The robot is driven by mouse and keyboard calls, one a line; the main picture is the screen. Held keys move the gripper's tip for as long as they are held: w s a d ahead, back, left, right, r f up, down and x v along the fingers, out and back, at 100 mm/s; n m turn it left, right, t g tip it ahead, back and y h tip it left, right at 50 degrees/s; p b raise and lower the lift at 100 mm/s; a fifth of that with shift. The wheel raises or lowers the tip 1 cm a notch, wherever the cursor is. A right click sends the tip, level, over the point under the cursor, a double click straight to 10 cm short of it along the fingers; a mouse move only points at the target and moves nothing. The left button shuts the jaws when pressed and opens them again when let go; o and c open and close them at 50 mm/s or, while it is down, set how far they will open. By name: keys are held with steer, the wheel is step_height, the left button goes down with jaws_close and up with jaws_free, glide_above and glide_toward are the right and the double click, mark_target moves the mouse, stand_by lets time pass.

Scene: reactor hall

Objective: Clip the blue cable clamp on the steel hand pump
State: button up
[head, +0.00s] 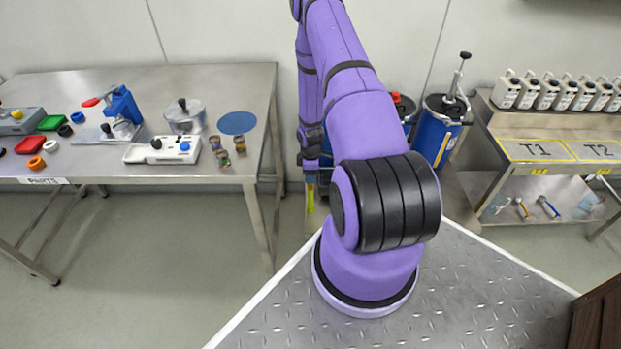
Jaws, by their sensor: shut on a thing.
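My gripper (311,178) hangs low beside the right end of the steel table, small and partly dark in the picture. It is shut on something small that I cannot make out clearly. A yellow-green strip (310,200) shows directly below the jaws; I cannot tell whether it is held or stands behind. The steel hand pump (457,80) with its black knob stands upright on a blue drum (436,130), right of my arm and apart from my gripper. I cannot identify the blue cable clamp with certainty.
The steel table (190,82) at left holds a pot (185,115), a blue toggle device (122,104) and several small parts. A bench (545,122) at right carries white jugs (550,92), with tools on its lower shelf (555,190). A second drum is mostly hidden behind my arm.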

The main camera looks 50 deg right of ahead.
steer(key=shift+r, duration=2.2)
